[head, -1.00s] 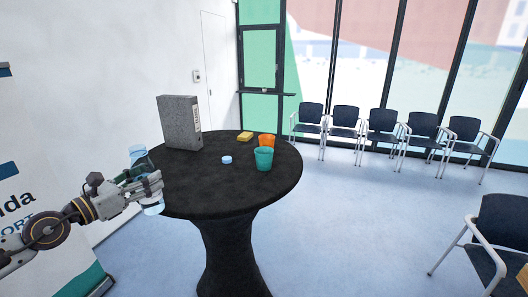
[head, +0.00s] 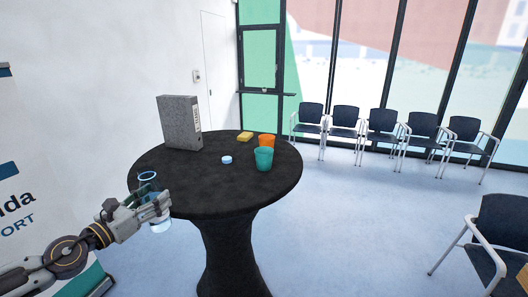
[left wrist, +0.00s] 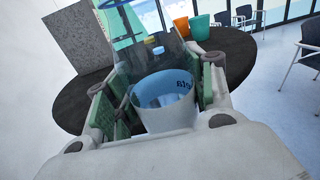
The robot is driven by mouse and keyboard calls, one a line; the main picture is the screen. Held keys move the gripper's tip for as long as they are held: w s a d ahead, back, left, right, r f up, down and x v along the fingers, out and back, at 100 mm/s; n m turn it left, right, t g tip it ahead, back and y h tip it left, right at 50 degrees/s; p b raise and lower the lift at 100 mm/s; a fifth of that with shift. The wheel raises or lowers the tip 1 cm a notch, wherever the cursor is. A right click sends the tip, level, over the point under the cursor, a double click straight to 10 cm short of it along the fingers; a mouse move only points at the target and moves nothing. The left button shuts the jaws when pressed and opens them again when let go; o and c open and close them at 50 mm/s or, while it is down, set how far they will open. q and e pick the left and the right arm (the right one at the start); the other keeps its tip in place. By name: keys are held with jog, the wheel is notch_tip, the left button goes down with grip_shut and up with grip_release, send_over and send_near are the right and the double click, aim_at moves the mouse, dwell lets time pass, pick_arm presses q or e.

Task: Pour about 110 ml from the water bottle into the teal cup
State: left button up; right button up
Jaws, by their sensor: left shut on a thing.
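The teal cup (head: 263,158) stands upright on the round black table, near its right side; it also shows in the left wrist view (left wrist: 200,27). My left gripper (head: 157,207) is shut on the clear water bottle (head: 148,178) at the table's left front edge, apart from the cup. The bottle has an open top and a pale label, and it also shows in the left wrist view (left wrist: 165,97). The gripper hides its middle. How much water is inside is hard to tell. My right gripper is not in view.
On the black table (head: 215,190) are an orange cup (head: 267,141) behind the teal one, a yellow sponge-like block (head: 245,136), a small light-blue cap (head: 227,160) and a grey binder (head: 180,122). The table's front middle is clear. Several chairs (head: 383,125) line the windows.

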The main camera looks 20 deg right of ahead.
aim_at(154, 229)
pick_arm(q)
jog(key=shift+n+t+y, duration=0.7)
jog(key=shift+y, duration=0.1)
jog(key=shift+s+a+f, duration=0.1)
jog(key=shift+s+f, duration=0.1)
jog(key=shift+f, duration=0.8)
jog(key=shift+s+a+f, duration=0.1)
jog(key=shift+s+f, duration=0.15)
jog(key=shift+f, duration=0.8)
jog(key=shift+s+f, duration=0.2)
jog(key=shift+f, duration=0.8)
jog(key=shift+s+f, duration=0.15)
jog(key=shift+f, duration=0.25)
jog(key=shift+s+a+f+n+t+y, duration=0.2)
jog(key=shift+f+y, duration=0.1)
jog(key=shift+f, duration=0.2)
jog(key=shift+s+a+f+n+t+y, duration=0.1)
jog(key=shift+f+n+y, duration=0.15)
jog(key=shift+f, duration=0.2)
